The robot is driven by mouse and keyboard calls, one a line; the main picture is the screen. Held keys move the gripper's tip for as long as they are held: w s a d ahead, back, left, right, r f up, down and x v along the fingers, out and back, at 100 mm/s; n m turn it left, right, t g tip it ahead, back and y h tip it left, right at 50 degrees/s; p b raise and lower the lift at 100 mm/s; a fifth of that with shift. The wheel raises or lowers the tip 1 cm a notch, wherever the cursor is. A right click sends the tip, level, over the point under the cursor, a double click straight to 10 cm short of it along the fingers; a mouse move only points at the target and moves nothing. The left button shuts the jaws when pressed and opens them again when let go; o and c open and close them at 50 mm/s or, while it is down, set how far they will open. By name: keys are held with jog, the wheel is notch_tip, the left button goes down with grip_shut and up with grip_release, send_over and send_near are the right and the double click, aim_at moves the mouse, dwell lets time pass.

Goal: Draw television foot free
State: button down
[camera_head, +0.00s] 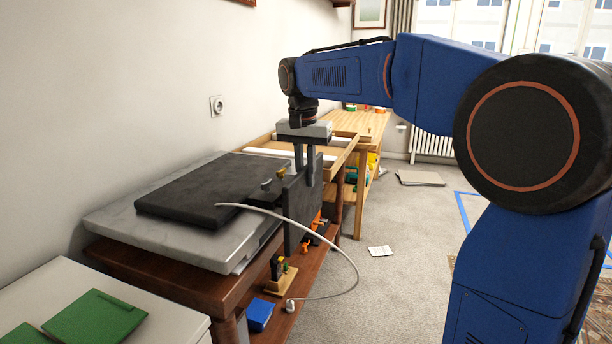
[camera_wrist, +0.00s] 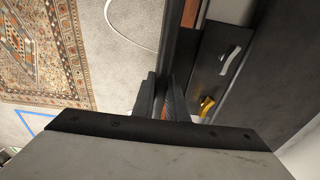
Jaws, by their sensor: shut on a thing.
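The television (camera_head: 185,198) is a dark flat slab lying on a pale grey slab on the brown table. Its foot (camera_head: 298,224) is a thin dark plate standing upright at the television's right end, past the table edge. My gripper (camera_head: 304,180) comes down from above and is shut on the foot's upper edge. In the wrist view my gripper (camera_wrist: 165,104) has its fingers on either side of the foot (camera_wrist: 178,38). A silver lever (camera_wrist: 229,60) and a yellow lever (camera_wrist: 207,104) sit on the dark bracket beside it. I cannot tell whether the foot is still seated in the bracket.
A pale cable (camera_head: 335,245) loops from the television past the foot to a plug on the lower shelf. A blue box (camera_head: 260,314) and orange items stand below. A white cabinet (camera_head: 165,320) is at the front left. Carpet to the right is largely clear.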

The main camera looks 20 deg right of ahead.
jog(key=s+d, duration=0.5)
jog(key=d, duration=0.2)
dwell(5.2)
jog(key=shift+s+d+r, duration=0.1)
jog(key=shift+s+d, duration=0.45)
jog(key=shift+d, duration=0.25)
jog(key=shift+s+d, duration=0.55)
jog(key=shift+d, duration=0.2)
